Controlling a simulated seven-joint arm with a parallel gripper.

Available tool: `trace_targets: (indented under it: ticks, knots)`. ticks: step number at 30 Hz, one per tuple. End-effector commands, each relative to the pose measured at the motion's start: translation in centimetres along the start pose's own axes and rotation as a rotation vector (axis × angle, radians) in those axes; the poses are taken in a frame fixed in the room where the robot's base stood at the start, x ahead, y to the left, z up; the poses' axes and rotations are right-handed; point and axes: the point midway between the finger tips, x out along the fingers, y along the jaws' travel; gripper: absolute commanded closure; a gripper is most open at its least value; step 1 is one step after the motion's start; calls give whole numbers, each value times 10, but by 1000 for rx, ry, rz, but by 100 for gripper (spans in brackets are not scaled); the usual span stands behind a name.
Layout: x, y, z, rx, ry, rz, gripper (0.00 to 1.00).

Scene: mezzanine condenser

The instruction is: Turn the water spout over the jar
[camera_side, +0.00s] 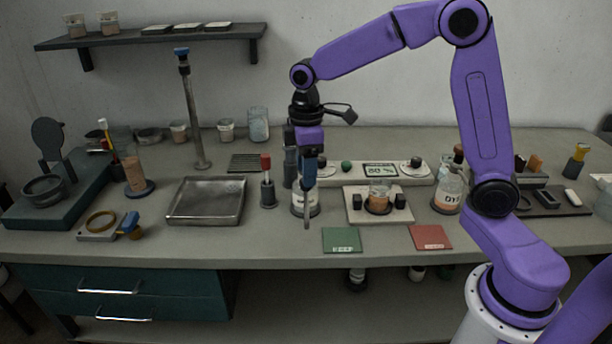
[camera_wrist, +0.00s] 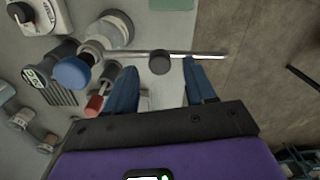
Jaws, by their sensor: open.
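The water spout (camera_wrist: 140,53) is a thin metal tube with a dark round knob (camera_wrist: 160,63) on it in the wrist view. It runs from a dark post with a blue cap (camera_wrist: 72,73) toward the counter's front edge. My gripper (camera_wrist: 158,66) is open, with blue fingertips either side of the knob; I cannot tell whether they touch the spout. A clear jar (camera_wrist: 112,30) stands beside the spout's line, near the post. In the side view my gripper (camera_side: 308,185) points down in front of the jar (camera_side: 300,208) and partly hides it and the post.
A device with a digital display (camera_side: 380,170) is behind right, and a DYE jar (camera_side: 449,190) farther right. Green (camera_side: 342,240) and red (camera_side: 430,237) mats lie at the front. A metal tray (camera_side: 207,200) is left.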

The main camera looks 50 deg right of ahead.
Motion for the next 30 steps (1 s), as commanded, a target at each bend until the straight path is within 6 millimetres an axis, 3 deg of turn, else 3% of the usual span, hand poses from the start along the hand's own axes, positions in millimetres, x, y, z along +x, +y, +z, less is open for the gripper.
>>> trace_targets:
  ticks: [6, 17, 22, 30]
  knots:
    - [21, 0, 0, 0, -1, -1, 45]
    - [25, 0, 0, 1, 1, 1, 45]
    - [25, 0, 0, 1, 1, 1, 100]
    - [24, 0, 1, -11, 1, 1, 100]
